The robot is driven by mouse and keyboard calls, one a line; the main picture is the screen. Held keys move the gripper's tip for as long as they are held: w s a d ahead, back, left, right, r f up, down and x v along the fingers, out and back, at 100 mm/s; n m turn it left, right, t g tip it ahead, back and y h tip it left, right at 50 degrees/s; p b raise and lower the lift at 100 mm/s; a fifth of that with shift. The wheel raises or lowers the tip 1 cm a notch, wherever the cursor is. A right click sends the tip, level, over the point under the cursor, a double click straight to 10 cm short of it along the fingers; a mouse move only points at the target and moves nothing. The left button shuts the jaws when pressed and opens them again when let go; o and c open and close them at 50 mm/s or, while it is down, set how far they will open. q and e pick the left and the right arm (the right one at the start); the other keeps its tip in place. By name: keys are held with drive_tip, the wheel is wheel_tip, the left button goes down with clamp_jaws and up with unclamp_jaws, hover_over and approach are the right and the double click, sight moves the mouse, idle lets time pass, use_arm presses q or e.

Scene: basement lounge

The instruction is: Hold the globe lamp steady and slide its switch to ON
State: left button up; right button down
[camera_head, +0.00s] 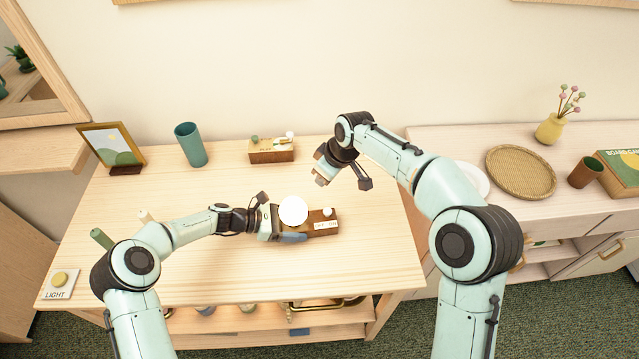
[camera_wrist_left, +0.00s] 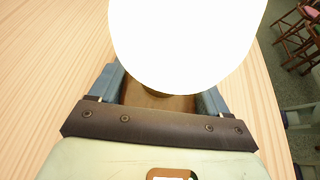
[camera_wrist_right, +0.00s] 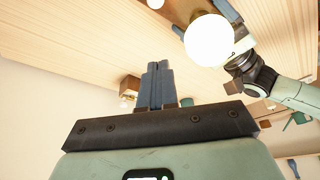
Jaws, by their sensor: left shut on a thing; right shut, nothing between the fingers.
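The globe lamp has a bright white globe (camera_head: 293,210) on a brown wooden base (camera_head: 322,224). A small white knob (camera_head: 327,211) and a pale label, too small to read, are on the base's right part. My left gripper (camera_head: 285,230) is shut on the base, with a blue finger along its near side. In the left wrist view the globe (camera_wrist_left: 185,40) hides much of the base (camera_wrist_left: 158,98) between the fingers. My right gripper (camera_head: 320,181) is shut and empty, above the table behind the lamp. Its closed fingers (camera_wrist_right: 155,85) and the globe (camera_wrist_right: 209,40) show apart in the right wrist view.
Behind stand a wooden box (camera_head: 271,151) with small knobs, a teal cup (camera_head: 191,145) and a picture frame (camera_head: 112,147). A LIGHT button (camera_head: 60,281) is at the table's front left. A sideboard (camera_head: 450,141) stands at right. The table right of the lamp is clear.

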idle(0.4)
use_arm(q)
drive_tip(key=o, duration=1.2)
